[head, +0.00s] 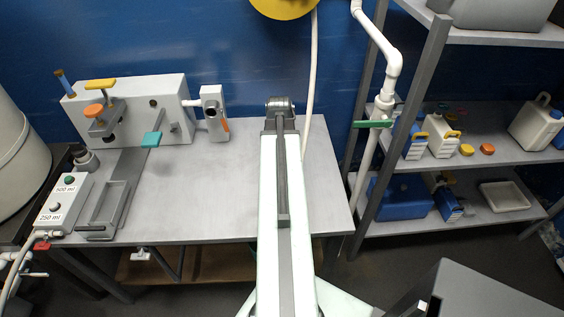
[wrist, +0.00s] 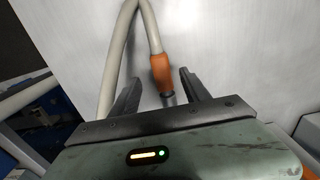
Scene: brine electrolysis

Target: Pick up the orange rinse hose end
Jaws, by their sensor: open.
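The orange rinse hose end (wrist: 160,70) shows in the wrist view, with a cream hose (wrist: 151,25) running up from it and a short grey tip below. My gripper (wrist: 160,77) is open, with one dark finger on each side of the orange end. I see gaps on both sides, so neither finger appears to touch it. Whether it lies at the fingers' depth I cannot tell. In the head view my raised arm hides the gripper and the orange end. The cream hose (head: 313,75) hangs there along the blue wall, behind the arm.
A grey bench (head: 215,190) lies under my arm, mostly clear in the middle. A white device (head: 130,110) and a button box (head: 62,203) stand on its left. A white pipe with a green valve handle (head: 373,123) and bottle shelves (head: 480,135) are to the right.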

